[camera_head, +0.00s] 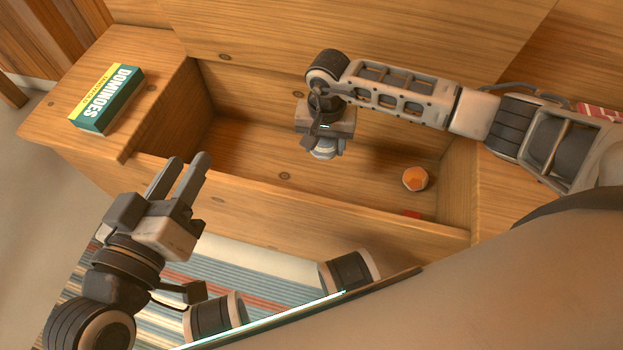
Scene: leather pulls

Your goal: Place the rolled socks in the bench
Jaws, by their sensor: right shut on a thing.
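The wooden bench (350,213) stands open, with a deep box-like compartment in its middle. My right gripper (325,142) points down inside the compartment opening, above its floor. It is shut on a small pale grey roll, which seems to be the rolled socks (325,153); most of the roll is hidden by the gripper. I see a gap between the roll and the compartment floor. My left gripper (188,161) is open and empty in front of the bench's front wall, at the left.
A green and yellow dominoes box (108,100) lies on the bench's left top. An orange round object (415,179) and a partly hidden red thing (411,214) lie in the compartment. A red-and-white item (598,112) is at the far right. A striped rug (245,268) lies in front.

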